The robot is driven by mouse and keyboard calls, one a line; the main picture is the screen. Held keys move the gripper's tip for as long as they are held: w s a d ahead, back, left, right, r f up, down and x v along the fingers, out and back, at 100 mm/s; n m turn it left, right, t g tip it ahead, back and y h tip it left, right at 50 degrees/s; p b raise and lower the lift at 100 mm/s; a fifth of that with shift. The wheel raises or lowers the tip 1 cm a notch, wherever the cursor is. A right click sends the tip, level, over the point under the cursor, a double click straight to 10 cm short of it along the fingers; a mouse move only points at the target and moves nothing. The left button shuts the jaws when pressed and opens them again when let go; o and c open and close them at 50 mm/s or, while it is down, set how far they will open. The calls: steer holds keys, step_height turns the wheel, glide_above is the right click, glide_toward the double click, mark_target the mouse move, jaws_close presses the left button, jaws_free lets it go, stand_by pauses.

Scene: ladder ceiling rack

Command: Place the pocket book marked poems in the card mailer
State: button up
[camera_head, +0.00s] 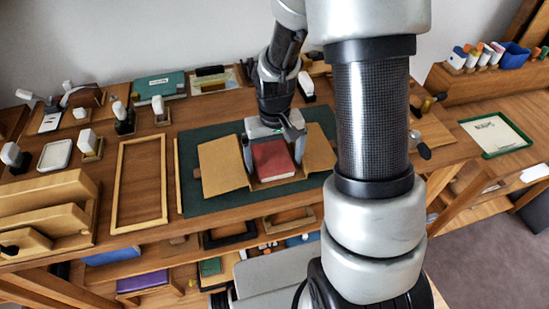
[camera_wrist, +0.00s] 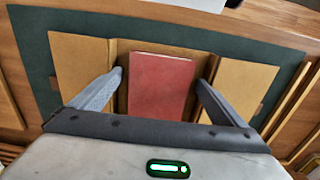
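A red book (camera_head: 272,160) lies flat in the middle of the open card mailer (camera_head: 220,163); any title on its cover cannot be read. The tan mailer has flaps spread to the left and right and rests on a dark green mat (camera_head: 195,205). In the wrist view, the book (camera_wrist: 161,86) lies on the mailer's middle panel, between the flaps (camera_wrist: 80,65). My gripper (camera_head: 273,150) is over the book with one finger on each side. In the wrist view, my gripper (camera_wrist: 161,78) is open, with narrow gaps between its fingers and the book.
An empty wooden frame (camera_head: 163,185) lies left of the mat. Wooden holders (camera_head: 45,215) stand at the left front. A teal book (camera_head: 158,86) and small tools line the back. A side bench (camera_head: 490,125) is at the right, and shelves with items are below the bench.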

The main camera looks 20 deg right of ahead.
step_height(320, 180, up, 12)
steer(key=p, duration=0.3)
steer(key=s+r+t, duration=0.5)
steer(key=s+r, duration=0.9)
steer(key=r, duration=0.2)
steer(key=shift+s+r+t, duration=0.15)
steer(key=shift+r+t, duration=0.1)
steer(key=shift+t, duration=0.05)
stand_by(0.7)
